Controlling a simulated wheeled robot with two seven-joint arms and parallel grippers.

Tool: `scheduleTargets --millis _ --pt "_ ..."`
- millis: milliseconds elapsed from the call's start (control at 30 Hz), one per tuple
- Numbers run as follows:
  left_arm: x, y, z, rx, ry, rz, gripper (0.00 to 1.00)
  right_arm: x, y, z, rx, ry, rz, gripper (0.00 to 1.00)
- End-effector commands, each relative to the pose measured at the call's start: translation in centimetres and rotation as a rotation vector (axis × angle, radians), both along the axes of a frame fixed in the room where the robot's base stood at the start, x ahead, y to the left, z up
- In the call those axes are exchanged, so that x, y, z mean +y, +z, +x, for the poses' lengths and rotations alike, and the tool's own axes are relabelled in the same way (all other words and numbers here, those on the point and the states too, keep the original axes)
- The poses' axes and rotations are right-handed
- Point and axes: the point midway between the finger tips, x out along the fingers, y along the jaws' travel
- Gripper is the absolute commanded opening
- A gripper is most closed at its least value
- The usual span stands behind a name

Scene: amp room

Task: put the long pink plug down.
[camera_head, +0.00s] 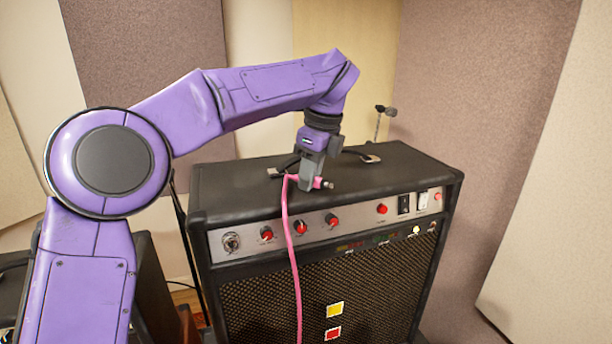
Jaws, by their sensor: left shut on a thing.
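My left gripper (309,180) comes in from the left on a purple arm and points down over the top of the black amplifier (240,193). It is shut on the long pink plug (319,183), which lies roughly level, with a metal tip sticking out to the right. The plug is close to the top near the front edge; whether it touches the surface I cannot tell. A pink cable (291,245) runs from the plug down over the front of the amplifier and out of the bottom of view. My right gripper is not in view.
The amplifier's top has a dark carrying handle (369,156), partly behind my gripper. Its front panel carries red knobs (301,227), switches (404,204) and a round jack (231,241). A small stand (379,122) rises behind it. The right part of the top is clear.

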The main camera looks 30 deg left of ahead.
Motion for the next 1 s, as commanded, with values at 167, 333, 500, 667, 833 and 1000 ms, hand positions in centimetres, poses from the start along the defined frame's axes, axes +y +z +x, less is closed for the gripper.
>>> scheduleTargets --millis 167,333,500,667,833,1000 --pt "-0.4 -1.5 -0.2 0.037 0.000 -0.009 0.48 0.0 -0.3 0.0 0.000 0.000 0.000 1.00" --pt "-0.4 -1.5 -0.3 0.039 0.001 -0.010 0.48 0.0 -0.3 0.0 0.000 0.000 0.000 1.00" --pt "-0.4 -1.6 -0.3 0.039 0.001 -0.010 0.48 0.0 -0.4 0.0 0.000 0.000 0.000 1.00" --pt "-0.4 -1.3 -0.3 0.039 0.001 -0.009 0.48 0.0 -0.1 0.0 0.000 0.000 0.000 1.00" --pt "-0.7 1.0 -0.2 0.034 0.001 -0.007 0.48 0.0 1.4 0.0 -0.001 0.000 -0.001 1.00" --pt "-1.5 6.2 0.0 0.026 0.001 -0.004 0.48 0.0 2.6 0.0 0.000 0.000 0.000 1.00"
